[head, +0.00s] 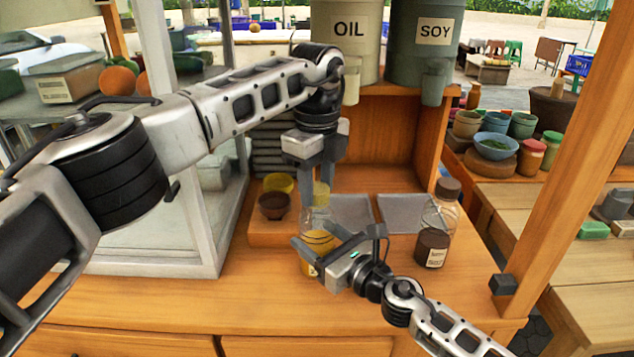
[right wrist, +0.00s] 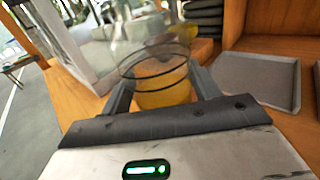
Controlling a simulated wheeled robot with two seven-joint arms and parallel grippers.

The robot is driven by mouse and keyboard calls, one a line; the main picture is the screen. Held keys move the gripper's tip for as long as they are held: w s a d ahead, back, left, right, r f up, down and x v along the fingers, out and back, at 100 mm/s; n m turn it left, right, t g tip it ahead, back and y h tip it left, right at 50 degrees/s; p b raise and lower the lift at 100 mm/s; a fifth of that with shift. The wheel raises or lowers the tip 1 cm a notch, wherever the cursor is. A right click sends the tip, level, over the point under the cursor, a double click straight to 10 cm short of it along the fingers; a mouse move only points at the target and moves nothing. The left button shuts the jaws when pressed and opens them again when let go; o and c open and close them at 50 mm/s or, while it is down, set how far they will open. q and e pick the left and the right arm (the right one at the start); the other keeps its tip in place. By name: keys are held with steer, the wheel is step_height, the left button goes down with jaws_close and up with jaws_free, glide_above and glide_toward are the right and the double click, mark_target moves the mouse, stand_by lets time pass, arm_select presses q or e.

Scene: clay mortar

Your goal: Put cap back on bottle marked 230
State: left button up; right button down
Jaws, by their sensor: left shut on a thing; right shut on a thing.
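A clear bottle with yellow liquid (head: 317,241) stands on the wooden counter, its upper part empty glass. My right gripper (head: 318,236) is shut around its body; the right wrist view shows the bottle (right wrist: 165,88) between both fingers. A second bottle with dark contents and a brown cap (head: 436,228) stands to the right. The number 230 is not readable on either bottle.
A dark bowl (head: 274,205) and a yellow bowl (head: 279,183) sit left of the bottle. Two grey trays (head: 402,212) lie behind it. OIL (head: 340,60) and SOY (head: 424,60) dispensers stand above at the back. A glass case (head: 165,250) stands left.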

arm_select(q)
steer(key=m, duration=0.7)
steer(key=shift+m, duration=0.4)
steer(key=m, duration=0.4)
steer(key=shift+m, duration=0.4)
steer(key=m, duration=1.4)
steer(key=shift+m, duration=0.4)
steer(key=m, duration=0.4)
steer(key=shift+m, duration=0.4)
steer(key=m, duration=0.4)
steer(key=o, duration=1.2)
